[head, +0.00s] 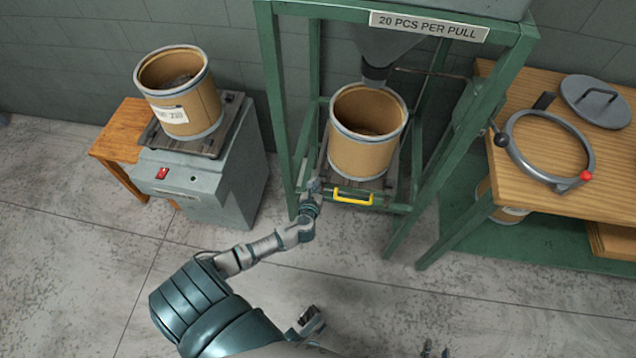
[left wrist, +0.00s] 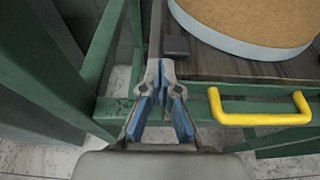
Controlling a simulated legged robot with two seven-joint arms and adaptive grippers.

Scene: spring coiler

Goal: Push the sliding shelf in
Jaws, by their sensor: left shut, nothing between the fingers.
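The sliding shelf (head: 376,185) is a dark slatted platform low in a green frame, with a yellow handle (head: 352,197) on its front edge. The handle also shows in the left wrist view (left wrist: 262,118). A brown drum (head: 367,150) with a pale rim stands upright on the shelf. My left gripper (head: 316,185) is shut and empty at the shelf's front left corner, left of the handle and apart from it. In the left wrist view its fingertips (left wrist: 160,70) meet by the shelf's left edge; contact is unclear. My right gripper's fingertips (head: 436,350) show apart at the bottom edge.
The green frame's post (head: 280,110) stands left of my left gripper. A hopper spout (head: 376,75) hangs above the drum. At left, another drum (head: 180,95) sits on a grey machine (head: 205,190). A wooden table (head: 545,110) is at right. Floor in front is clear.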

